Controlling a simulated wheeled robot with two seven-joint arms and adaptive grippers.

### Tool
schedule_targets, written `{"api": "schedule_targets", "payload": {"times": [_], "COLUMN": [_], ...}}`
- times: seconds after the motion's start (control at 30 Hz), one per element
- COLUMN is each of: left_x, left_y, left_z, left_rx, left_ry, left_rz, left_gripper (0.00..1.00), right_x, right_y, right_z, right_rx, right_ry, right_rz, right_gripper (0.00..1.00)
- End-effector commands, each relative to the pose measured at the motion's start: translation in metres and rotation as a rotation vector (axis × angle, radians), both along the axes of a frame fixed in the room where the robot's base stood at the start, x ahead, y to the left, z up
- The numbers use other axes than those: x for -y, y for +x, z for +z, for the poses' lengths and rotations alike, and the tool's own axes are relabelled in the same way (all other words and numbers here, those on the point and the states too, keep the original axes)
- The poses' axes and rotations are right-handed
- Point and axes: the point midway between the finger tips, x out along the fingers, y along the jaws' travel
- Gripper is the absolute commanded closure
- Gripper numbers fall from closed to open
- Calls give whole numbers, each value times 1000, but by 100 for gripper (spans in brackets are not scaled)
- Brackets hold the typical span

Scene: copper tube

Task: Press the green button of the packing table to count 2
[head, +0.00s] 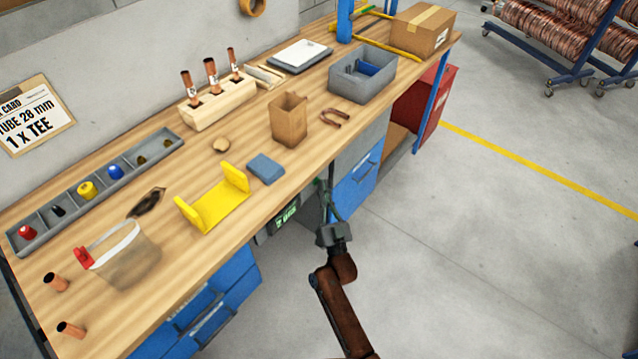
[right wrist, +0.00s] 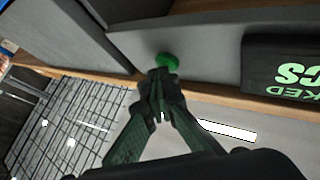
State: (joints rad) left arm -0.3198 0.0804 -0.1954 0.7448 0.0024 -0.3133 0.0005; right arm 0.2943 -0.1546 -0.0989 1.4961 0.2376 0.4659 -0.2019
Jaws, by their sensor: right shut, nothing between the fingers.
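The green button (right wrist: 167,61) is a round knob on the grey front panel of the packing table (head: 95,283), under its wooden top. My right gripper (right wrist: 159,77) is shut and empty, with its fingertips right at the button. They overlap the button's lower edge in the right wrist view, and I cannot tell whether they touch it. In the head view my right gripper (head: 323,187) is at the table's front edge. A dark counter display (right wrist: 285,72) with green lettering is beside the button; its digits are not readable. My left gripper is not in view.
On the tabletop are a brown cardboard cup (head: 289,120), a blue sponge (head: 265,168), a yellow bracket (head: 215,206) and a grey bin (head: 362,88). Blue drawers (head: 357,185) are below the top.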

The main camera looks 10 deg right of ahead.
Motion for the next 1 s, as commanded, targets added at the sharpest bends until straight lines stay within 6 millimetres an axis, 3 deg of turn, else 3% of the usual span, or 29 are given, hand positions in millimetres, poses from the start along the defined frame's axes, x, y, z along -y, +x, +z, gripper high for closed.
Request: {"api": "schedule_targets", "payload": {"times": [1.0], "left_x": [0], "left_y": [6], "left_z": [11], "left_rx": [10], "left_ry": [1], "left_rz": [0], "left_gripper": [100], "right_x": [13], "right_y": [-18], "right_z": [0], "right_rx": [-1], "right_ry": [-1], "right_rz": [0], "right_gripper": [100]}}
